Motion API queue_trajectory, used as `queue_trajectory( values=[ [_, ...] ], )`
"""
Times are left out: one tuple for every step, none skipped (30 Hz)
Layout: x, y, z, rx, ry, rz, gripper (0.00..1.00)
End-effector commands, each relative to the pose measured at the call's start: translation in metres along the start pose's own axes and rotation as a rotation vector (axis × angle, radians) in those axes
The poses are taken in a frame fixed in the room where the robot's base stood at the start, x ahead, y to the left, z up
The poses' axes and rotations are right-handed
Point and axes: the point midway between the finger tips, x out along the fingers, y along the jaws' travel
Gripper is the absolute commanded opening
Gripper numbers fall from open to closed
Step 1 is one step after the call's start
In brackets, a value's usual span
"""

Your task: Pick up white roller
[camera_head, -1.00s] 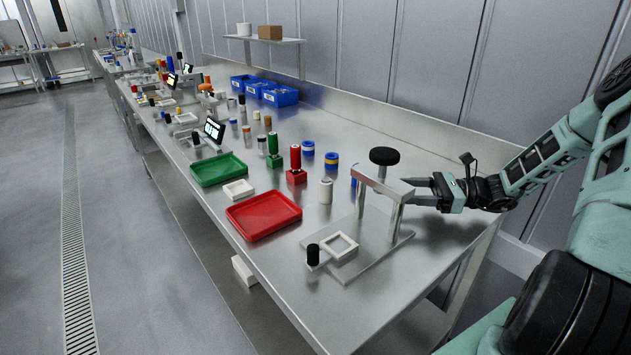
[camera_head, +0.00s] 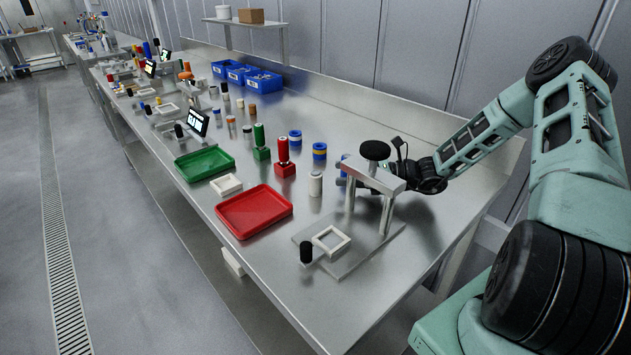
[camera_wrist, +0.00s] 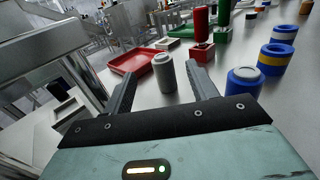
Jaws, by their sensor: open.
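The white roller (camera_head: 315,184) stands upright on the metal table, between the red tray and the press stand. In the wrist view the white roller (camera_wrist: 164,76) shows between my two fingertips and slightly beyond them, with gaps on both sides. My gripper (camera_wrist: 161,74) is open and empty, pointing toward the roller. In the head view my gripper is partly hidden behind the press stand, to the right of the roller.
The press stand (camera_head: 375,183) with a black knob is close to my gripper. Blue-banded cylinders (camera_head: 319,151) stand behind the roller. A red-handled block (camera_head: 284,168) and a red tray (camera_head: 255,211) lie to its left.

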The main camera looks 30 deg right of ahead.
Motion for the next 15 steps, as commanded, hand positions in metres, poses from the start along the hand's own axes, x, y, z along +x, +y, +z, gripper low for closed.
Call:
queue_trajectory(
  values=[
    [0.002, 0.0, 0.0, 0.0, 0.0, 0.0, 0.58],
    [0.004, 0.0, 0.0, 0.0, -0.001, 0.0, 0.58],
    [0.006, 0.0, 0.0, 0.001, -0.001, 0.001, 0.58],
    [0.009, 0.0, 0.0, 0.001, -0.001, 0.002, 0.58],
    [0.013, 0.0, 0.0, 0.001, -0.001, 0.003, 0.58],
    [0.018, 0.0, 0.001, 0.002, -0.001, 0.003, 0.58],
    [0.022, -0.001, 0.001, 0.001, -0.001, 0.003, 0.58],
    [0.027, -0.001, 0.001, 0.001, -0.002, 0.003, 0.58],
    [0.033, -0.001, 0.0, 0.002, -0.002, 0.004, 0.58],
    [0.038, -0.001, 0.0, 0.002, -0.001, 0.004, 0.58],
    [0.042, -0.001, -0.001, 0.002, -0.001, 0.004, 0.58],
    [0.047, -0.001, -0.001, 0.002, -0.001, 0.003, 0.58],
    [0.05, -0.001, -0.001, 0.001, -0.001, 0.003, 0.58],
    [0.051, -0.001, -0.002, 0.0, 0.0, 0.002, 0.58],
    [0.053, -0.001, -0.003, 0.0, 0.001, 0.001, 0.58]
  ],
)
